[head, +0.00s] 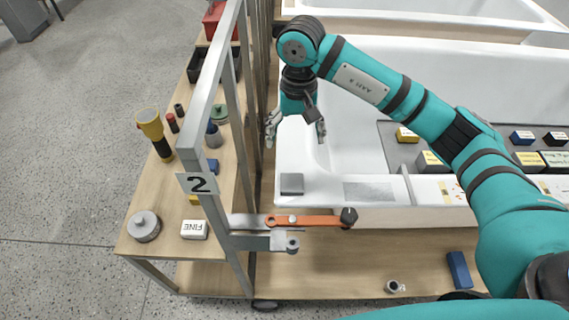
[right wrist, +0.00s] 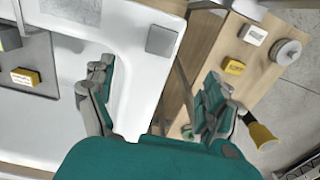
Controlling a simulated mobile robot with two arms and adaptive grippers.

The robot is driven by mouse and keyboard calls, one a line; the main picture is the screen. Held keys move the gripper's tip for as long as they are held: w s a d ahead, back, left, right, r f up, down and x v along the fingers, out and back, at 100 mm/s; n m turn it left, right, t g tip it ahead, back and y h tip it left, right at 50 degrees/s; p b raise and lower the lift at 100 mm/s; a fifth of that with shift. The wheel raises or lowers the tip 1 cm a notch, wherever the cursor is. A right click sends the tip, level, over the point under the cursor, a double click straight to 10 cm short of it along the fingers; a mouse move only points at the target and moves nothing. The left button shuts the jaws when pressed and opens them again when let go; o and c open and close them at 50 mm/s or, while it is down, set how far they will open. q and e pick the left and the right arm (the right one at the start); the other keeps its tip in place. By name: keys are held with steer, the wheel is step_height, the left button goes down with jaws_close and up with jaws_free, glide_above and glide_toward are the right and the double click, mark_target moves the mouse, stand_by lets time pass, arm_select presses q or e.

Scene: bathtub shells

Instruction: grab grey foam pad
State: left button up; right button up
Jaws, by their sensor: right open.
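The grey foam pad (head: 292,184) is a small flat grey square. It lies on the white tub's rim near the front left corner in the head view. In the right wrist view the grey foam pad (right wrist: 162,40) shows ahead of the fingers, apart from them. My right gripper (head: 296,132) hangs above the tub's left edge, behind the pad in the head view. It is open with nothing between its fingers (right wrist: 155,105). My left gripper is not in view.
A grey metal frame with a "2" tag (head: 198,184) stands left of the tub. An orange lever (head: 305,221) sticks out in front of the pad. A wooden side bench (head: 165,215) holds a white "FINE" block (head: 194,229) and a yellow-black torch (head: 153,130). A grey tray (head: 388,135) sits inside the tub.

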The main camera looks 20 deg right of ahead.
steer(key=p, duration=0.3)
glide_above(292, 182)
steer(key=f, duration=1)
steer(key=shift+d+f, duration=0.15)
steer(key=shift+d, duration=0.15)
steer(key=shift+f, duration=0.55)
steer(key=shift+s+f+p, duration=0.1)
steer(key=shift+f+p, duration=0.2)
steer(key=f, duration=0.1)
steer(key=f+p, duration=0.1)
steer(key=f, duration=0.1)
steer(key=shift+a+f+p, duration=0.3)
steer(key=shift+a, duration=0.05)
steer(key=shift+f, duration=0.55)
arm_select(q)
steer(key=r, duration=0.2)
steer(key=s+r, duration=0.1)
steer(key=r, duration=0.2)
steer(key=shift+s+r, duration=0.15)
arm_select(e)
steer(key=c, duration=1)
steer(key=shift+o, duration=0.2)
